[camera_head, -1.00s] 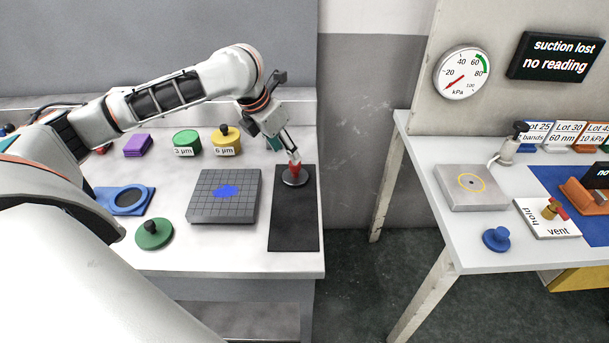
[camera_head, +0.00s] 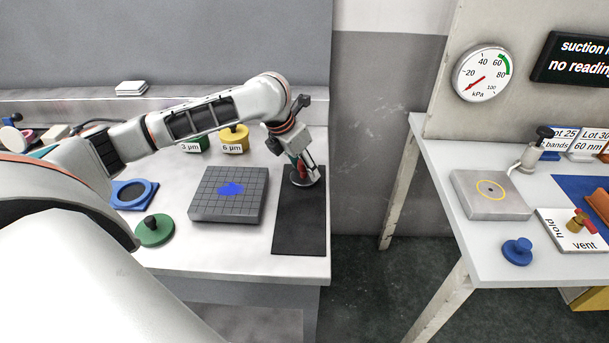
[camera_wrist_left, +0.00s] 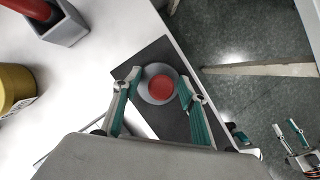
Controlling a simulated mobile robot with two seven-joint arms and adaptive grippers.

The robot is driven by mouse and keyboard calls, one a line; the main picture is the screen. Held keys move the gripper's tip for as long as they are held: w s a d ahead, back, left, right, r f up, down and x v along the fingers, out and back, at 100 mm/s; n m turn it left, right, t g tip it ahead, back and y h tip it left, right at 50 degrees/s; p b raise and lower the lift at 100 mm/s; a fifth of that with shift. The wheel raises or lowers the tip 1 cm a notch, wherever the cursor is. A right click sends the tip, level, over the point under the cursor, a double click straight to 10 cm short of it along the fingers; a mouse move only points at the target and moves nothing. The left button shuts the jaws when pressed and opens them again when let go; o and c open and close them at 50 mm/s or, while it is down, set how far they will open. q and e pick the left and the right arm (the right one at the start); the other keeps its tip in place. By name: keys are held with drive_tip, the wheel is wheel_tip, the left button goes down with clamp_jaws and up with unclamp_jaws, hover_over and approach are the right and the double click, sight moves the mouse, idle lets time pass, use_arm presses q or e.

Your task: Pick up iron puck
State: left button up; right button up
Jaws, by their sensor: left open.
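The iron puck is a round grey disc with a red knob (camera_head: 299,180) on a black mat (camera_head: 300,232) at the right end of the left bench. In the left wrist view the puck (camera_wrist_left: 150,98) lies between the fingertips. My left gripper (camera_head: 306,173) is open and low at the puck, with one finger (camera_wrist_left: 160,87) on each side of the red knob. I cannot tell whether the fingers touch it.
A grey gridded plate (camera_head: 228,205) with a blue patch lies left of the mat. A green knobbed disc (camera_head: 155,231), a blue ring (camera_head: 134,194) and a yellow tin (camera_head: 235,143) stand nearby. A gap separates this bench from the right table (camera_head: 440,165).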

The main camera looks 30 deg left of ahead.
use_arm(q)
drive_tip(key=shift+r, duration=0.1)
clamp_jaws()
drive_tip(key=shift+r, duration=0.25)
wheel_tip(320, 180, up, 20)
drive_tip(key=p, duration=0.5)
drive_tip(key=shift+f+p, duration=0.2)
drive_tip(key=shift+p, duration=0.15)
use_arm(e)
drive_tip(key=shift+a+r, duration=0.25)
drive_tip(key=shift+r, duration=1.05)
drive_tip(key=shift+a+r, duration=0.25)
drive_tip(key=shift+r, duration=1.05)
